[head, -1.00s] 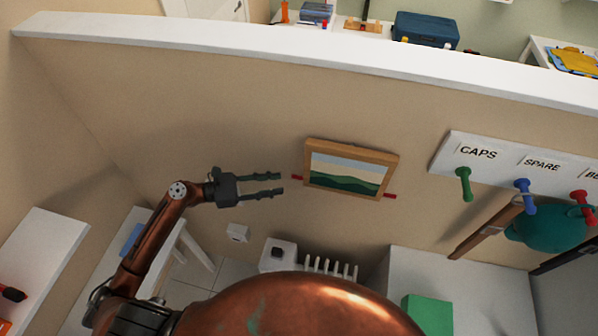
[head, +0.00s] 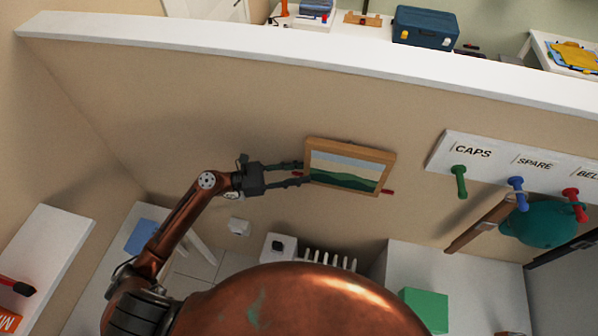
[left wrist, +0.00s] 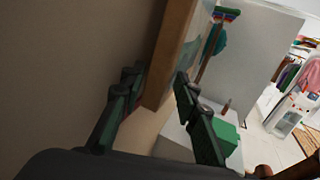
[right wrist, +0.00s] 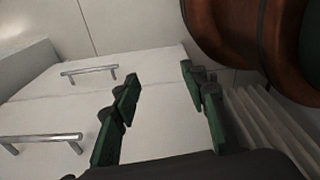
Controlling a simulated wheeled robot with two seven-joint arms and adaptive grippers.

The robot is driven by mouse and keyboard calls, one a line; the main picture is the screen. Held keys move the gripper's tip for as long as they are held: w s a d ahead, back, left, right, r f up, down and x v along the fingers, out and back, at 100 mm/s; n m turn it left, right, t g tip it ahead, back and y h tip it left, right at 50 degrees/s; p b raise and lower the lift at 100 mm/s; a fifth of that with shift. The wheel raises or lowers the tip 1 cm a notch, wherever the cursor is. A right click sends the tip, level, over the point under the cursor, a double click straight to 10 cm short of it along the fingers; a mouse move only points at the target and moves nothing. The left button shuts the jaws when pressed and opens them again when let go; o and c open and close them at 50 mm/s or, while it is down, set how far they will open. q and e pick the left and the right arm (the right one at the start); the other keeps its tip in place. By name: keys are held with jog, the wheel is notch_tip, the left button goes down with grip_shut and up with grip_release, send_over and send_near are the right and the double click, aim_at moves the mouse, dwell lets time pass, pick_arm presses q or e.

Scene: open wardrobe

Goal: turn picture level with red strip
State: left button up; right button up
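The wood-framed landscape picture (head: 346,170) hangs on the beige wall. The red strip (head: 388,191) lies behind it, with short ends showing at left and right and its middle hidden by the picture. The frame's edges look nearly parallel to the strip; I cannot tell a small tilt. My left gripper (head: 304,173) is open at the frame's left side. In the left wrist view the frame's wooden edge (left wrist: 168,55) shows between and beyond the open fingers; contact is unclear. My right gripper (right wrist: 160,74) is open and empty, and outside the head view.
A white peg rail (head: 500,170) with green, blue and red pegs is to the right, with a teal item (head: 540,224) hanging there. Below are a white radiator (head: 328,260) and a green box (head: 424,310). White drawers (right wrist: 90,110) face my right gripper.

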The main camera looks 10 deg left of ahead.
pick_arm(q)
jog(key=shift+c, duration=0.3)
grip_shut()
